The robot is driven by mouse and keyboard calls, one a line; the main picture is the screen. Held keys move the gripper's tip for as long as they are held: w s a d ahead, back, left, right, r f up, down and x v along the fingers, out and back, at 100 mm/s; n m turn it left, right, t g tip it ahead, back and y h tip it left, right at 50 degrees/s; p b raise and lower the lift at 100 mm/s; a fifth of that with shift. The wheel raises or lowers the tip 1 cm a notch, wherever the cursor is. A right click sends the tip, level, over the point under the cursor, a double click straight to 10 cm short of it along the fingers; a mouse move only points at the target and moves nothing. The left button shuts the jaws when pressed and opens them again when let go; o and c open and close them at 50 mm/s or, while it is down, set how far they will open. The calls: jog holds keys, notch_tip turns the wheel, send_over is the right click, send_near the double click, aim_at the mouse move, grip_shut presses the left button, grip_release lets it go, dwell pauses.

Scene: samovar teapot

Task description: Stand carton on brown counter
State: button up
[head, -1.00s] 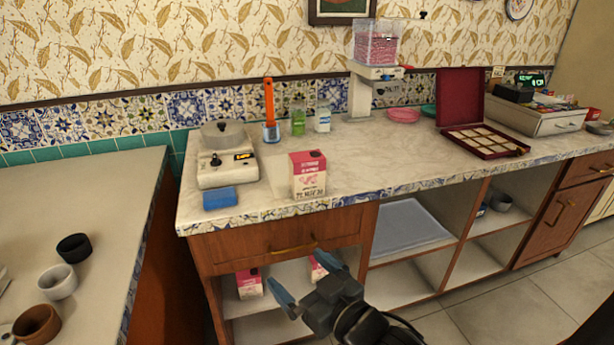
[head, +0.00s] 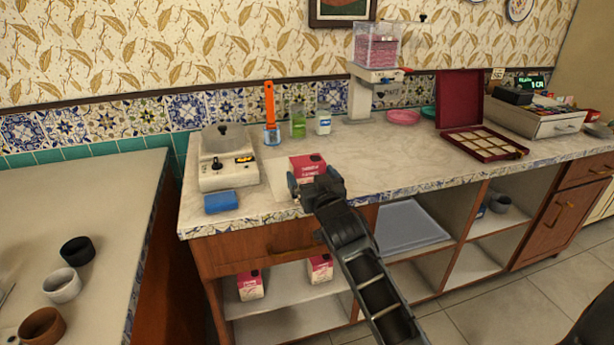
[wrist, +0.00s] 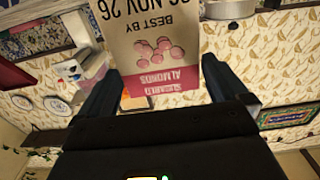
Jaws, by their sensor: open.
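A pink and cream carton (head: 309,164) stands upright on the marble-topped counter (head: 375,165) with the brown wooden front. Only its top and upper part show in the head view, because my gripper (head: 314,183) is in front of it. In the wrist view the carton (wrist: 152,45) appears upside down, with "sugared almonds" and a best-by date on its face. It sits between the two open fingers of my gripper (wrist: 158,95), with no clear sign of contact.
A white scale (head: 228,172) and a blue block (head: 220,202) are left of the carton. Bottles and an orange-handled tool (head: 270,110) stand behind. Two similar cartons (head: 250,284) are on the shelf below. A beige counter (head: 90,205) with several cups is at left.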

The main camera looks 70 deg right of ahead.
jog(key=shift+p+x, duration=0.8)
jog(key=shift+x, duration=2.2)
jog(key=shift+f, duration=0.1)
